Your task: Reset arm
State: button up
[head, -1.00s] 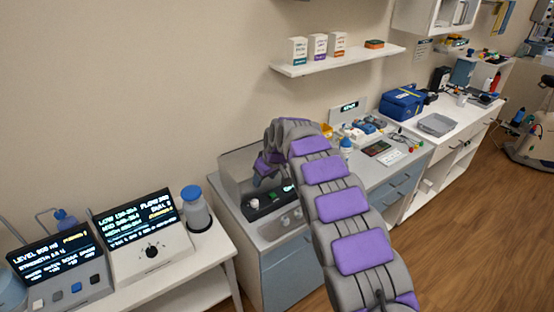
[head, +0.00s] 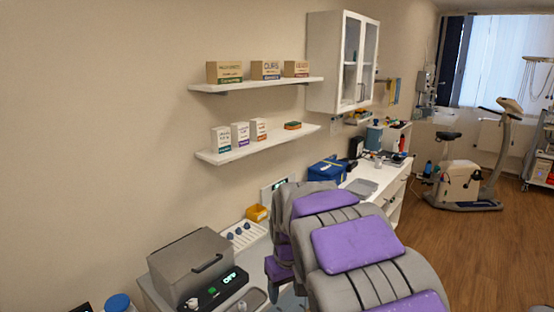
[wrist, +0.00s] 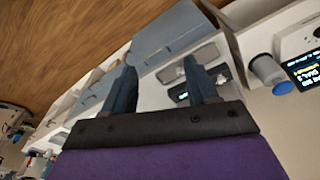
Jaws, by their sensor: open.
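My arm, with purple pads on grey segments, rises from the lower right of the head view and bends over the counter. My gripper is hidden behind the arm there. In the wrist view my gripper (wrist: 159,68) shows two dark blue fingers spread apart, with nothing between them. Beyond the fingers are the blue cabinet front (wrist: 178,35) and the counter. A grey box-shaped device (head: 190,262) with a lit green display stands on the counter, left of my arm in the head view.
Two wall shelves (head: 262,145) carry small boxes. A white wall cabinet (head: 338,62) hangs right of them. A blue bag (head: 326,170) sits on the far counter. An exercise bike (head: 468,180) stands on open wooden floor.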

jog(key=s+d+m+g, duration=0.1)
jog(key=s+d, duration=0.3)
jog(key=s, duration=0.7)
jog(key=s+d+f+m+g, duration=0.1)
jog(key=s+d, duration=0.3)
jog(key=s, duration=0.8)
jog(key=s+d+f+m+g, duration=0.1)
jog(key=s+d+m, duration=0.2)
jog(key=s, duration=0.9)
jog(key=shift+s+d+f+h, duration=0.2)
jog(key=shift+d+h, duration=0.1)
jog(key=shift+d, duration=0.2)
